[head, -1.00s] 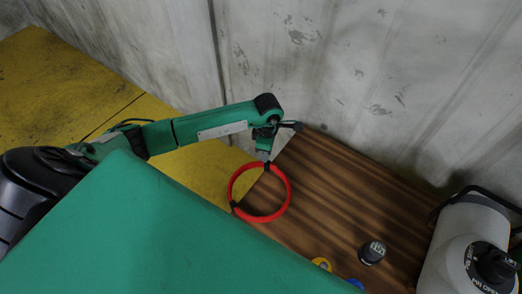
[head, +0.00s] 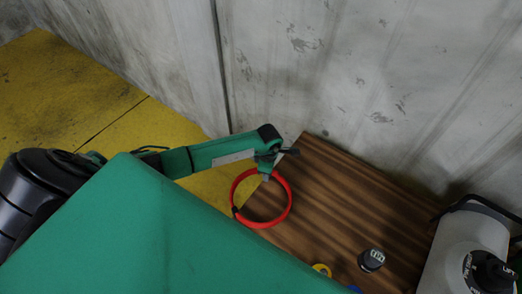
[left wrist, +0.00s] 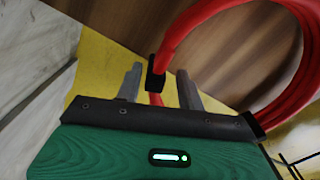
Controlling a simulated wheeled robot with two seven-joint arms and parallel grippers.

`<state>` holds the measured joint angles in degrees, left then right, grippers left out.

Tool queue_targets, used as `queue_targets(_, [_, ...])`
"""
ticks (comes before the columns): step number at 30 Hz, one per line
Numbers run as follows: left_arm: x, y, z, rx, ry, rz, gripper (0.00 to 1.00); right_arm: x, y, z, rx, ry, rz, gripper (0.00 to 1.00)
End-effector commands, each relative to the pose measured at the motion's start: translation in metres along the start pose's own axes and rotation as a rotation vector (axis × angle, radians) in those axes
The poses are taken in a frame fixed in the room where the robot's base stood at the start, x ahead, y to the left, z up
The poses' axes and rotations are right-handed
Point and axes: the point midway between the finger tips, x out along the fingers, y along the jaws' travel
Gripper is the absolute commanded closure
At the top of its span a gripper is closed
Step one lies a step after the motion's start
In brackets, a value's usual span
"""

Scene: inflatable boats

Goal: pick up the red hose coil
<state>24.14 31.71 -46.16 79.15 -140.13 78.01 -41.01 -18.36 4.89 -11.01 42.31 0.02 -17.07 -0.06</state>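The red hose coil (head: 289,203) is a ring with black clips. It lies at the left end of a brown wooden tabletop (head: 335,205), partly over its edge. My left gripper (head: 265,176) is at the coil's far side. In the left wrist view, the fingers of my left gripper (left wrist: 158,84) stand apart, one on each side of the red hose (left wrist: 185,28) at a black clip. Gaps show between the hose and both fingers. My right gripper is not in view.
A white container with a black cap (head: 465,240) stands at the right. A dark round cap (head: 371,260), a yellow ring (head: 322,268) and a blue item (head: 354,287) sit near the front. A grey wall (head: 360,80) rises close behind. The tabletop's middle is clear.

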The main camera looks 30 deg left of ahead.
Motion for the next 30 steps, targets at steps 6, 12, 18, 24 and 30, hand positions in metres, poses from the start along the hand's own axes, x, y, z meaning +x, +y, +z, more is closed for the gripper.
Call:
queue_targets(6, [0.000,0.000,0.000,0.000,0.000,0.000,0.87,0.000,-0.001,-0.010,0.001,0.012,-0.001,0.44])
queue_targets(12, [-0.001,0.000,0.000,0.000,-0.001,0.000,1.00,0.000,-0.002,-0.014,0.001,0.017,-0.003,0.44])
queue_targets(18, [-0.001,0.001,0.000,-0.001,-0.001,0.000,1.00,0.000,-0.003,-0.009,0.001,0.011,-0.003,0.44])
queue_targets(24, [-0.011,0.001,0.000,0.000,-0.002,0.002,1.00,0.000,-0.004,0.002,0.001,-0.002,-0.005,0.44])
queue_targets(30, [-0.048,0.003,0.000,0.002,-0.003,0.006,1.00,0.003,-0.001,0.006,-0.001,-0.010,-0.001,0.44])
